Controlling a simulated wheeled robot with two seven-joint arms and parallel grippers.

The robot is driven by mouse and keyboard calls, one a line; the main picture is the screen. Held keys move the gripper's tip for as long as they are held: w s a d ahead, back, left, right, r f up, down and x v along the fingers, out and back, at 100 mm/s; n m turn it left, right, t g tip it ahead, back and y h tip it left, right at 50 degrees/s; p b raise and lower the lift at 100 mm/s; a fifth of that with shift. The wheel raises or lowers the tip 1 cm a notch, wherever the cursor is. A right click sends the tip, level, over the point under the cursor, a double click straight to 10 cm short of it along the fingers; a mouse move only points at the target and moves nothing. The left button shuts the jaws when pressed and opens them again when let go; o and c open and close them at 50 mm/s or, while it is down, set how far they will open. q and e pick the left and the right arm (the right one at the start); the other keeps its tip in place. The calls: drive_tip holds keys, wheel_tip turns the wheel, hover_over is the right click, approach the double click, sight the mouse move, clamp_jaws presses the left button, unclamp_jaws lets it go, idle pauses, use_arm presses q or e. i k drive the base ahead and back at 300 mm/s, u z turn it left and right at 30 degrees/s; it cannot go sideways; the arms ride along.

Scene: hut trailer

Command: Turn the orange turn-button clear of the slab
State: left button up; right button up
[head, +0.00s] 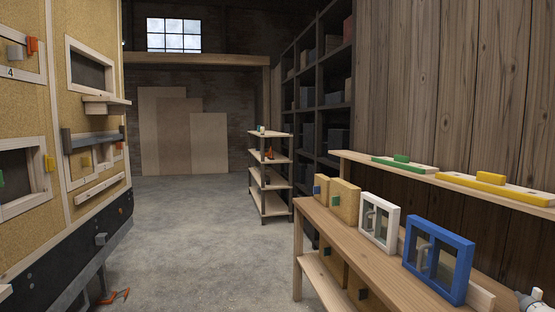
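An orange turn-button (32,45) sits at the upper right of the pale wooden frame (30,78) marked 4, on the trailer wall at the far left. It looks upright, at the frame's edge. A tan slab (8,60) fills the frame, with a grey block-like handle (15,53) on it just left of the button. The picture edge cuts off the left part of the slab. Whether the button overlaps the slab is too small to tell.
The trailer wall (85,20) has other framed openings, a yellow button (49,163) and a protruding shelf (106,104). A bench (330,222) with blue and white framed windows stands right. A rack (270,160) stands farther back. The concrete floor (200,240) between is mostly clear; orange pieces (115,296) lie near the trailer.

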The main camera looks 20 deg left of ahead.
sight(32, 44)
drive_tip(key=u, duration=0.95)
drive_tip(key=i, duration=5.05)
drive_tip(key=u, duration=1.15)
